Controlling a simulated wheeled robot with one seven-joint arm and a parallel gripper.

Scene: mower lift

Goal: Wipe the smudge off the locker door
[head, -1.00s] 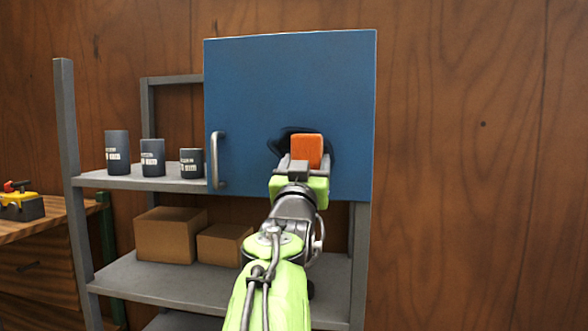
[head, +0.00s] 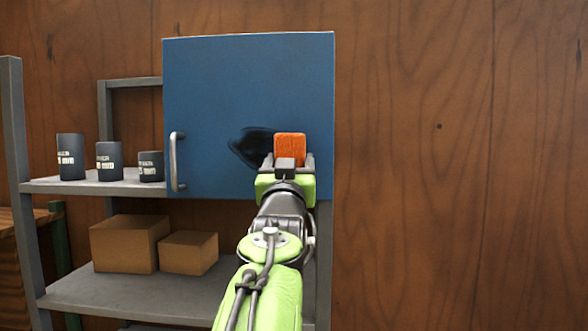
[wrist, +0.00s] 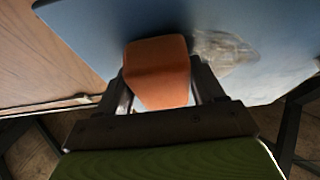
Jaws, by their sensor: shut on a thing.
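The blue locker door (head: 230,85) stands closed, with a vertical metal handle (head: 177,161) on its left side. A dark smudge (head: 249,146) lies on the lower middle of the door. Its left part shows, and the orange block and my gripper may hide some of its right part. My gripper (head: 289,164) is shut on the orange block (head: 290,148), which is in front of the door just right of the smudge. In the wrist view the block (wrist: 157,70) is between the fingers, close to the door (wrist: 110,25). I cannot tell whether it touches the door.
A grey shelf (head: 90,187) left of the locker bears several dark cylinders (head: 109,161). Two cardboard boxes (head: 130,244) sit on the lower shelf (head: 150,293). A wooden bench (head: 20,270) is at the far left. The wood wall (head: 430,180) right of the locker is bare.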

